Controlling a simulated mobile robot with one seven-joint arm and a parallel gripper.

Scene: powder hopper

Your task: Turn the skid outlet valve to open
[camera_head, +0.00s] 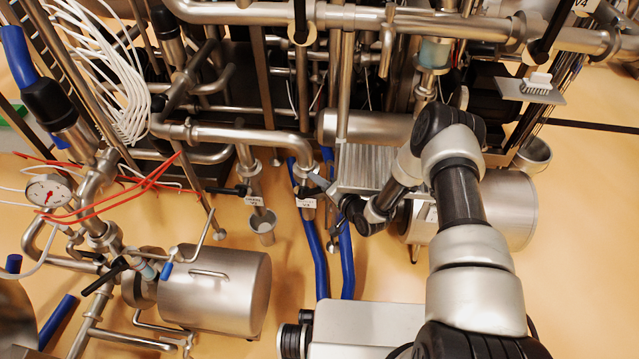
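Two valves with small white tags sit low on the pipework in the middle. The left tagged valve (243,189) has a dark lever pointing left, above a small metal cup. The right tagged valve (304,188) sits above a blue hose. The tag text is too small to read surely, so I cannot tell which is the skid outlet valve. My gripper (322,189) is at the end of my arm, just right of the right valve, close to it or touching. Its fingers are small and partly merged with the metal behind, so its opening is unclear.
A metal cup (262,226) stands below the left valve. Blue hoses (316,258) run down the middle. A steel motor (225,290) and a pressure gauge (48,191) are at the left. Dense pipes fill the back. A small shelf with a brush (537,83) is upper right.

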